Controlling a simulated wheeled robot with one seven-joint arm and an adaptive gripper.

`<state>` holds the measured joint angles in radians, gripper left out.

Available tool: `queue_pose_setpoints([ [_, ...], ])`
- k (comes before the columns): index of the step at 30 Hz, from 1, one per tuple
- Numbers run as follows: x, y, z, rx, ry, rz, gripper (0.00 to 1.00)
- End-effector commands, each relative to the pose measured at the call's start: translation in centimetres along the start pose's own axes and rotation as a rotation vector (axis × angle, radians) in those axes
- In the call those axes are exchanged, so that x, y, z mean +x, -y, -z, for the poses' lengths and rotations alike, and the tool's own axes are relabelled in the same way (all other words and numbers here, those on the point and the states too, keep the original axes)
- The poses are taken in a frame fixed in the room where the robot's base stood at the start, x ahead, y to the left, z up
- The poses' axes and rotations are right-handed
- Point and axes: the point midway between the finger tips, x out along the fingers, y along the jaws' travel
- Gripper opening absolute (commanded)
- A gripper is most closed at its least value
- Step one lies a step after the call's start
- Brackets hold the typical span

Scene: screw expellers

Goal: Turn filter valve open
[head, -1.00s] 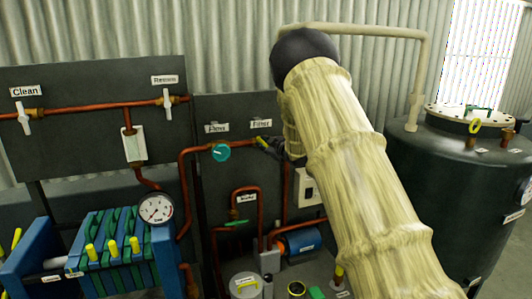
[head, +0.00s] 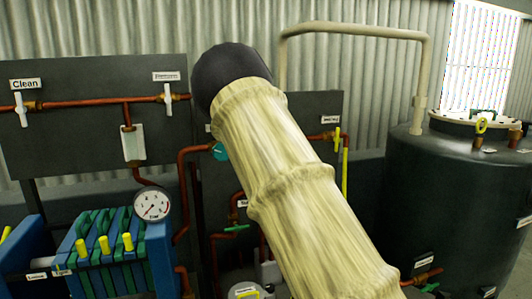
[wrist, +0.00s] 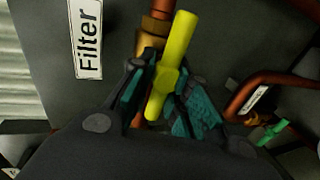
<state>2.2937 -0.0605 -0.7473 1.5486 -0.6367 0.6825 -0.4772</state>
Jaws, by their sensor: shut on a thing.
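The filter valve's yellow handle (wrist: 181,30) is in the middle of the wrist view, beside the white "Filter" label (wrist: 87,38). The handle lies roughly along the copper pipe (wrist: 158,7), tilted a little from it. My gripper (wrist: 163,88) is shut on the handle, with one teal-padded finger on each side.
Another yellow-handled valve (head: 337,141) is on the panel right of my arm. A pressure gauge (head: 153,204) and a blue-green filter press (head: 110,255) stand at left. A dark tank (head: 455,200) stands at right.

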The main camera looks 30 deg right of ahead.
Motion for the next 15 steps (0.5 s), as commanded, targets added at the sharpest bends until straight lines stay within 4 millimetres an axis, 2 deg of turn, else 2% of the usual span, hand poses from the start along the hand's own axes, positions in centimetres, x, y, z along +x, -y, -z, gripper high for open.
queue_pose_setpoints([
  [1,0.2,1.44,0.11,-0.017,0.004,0.015,0.0],
  [15,0.18,1.45,0.04,-0.067,0.018,0.017,0.0],
])
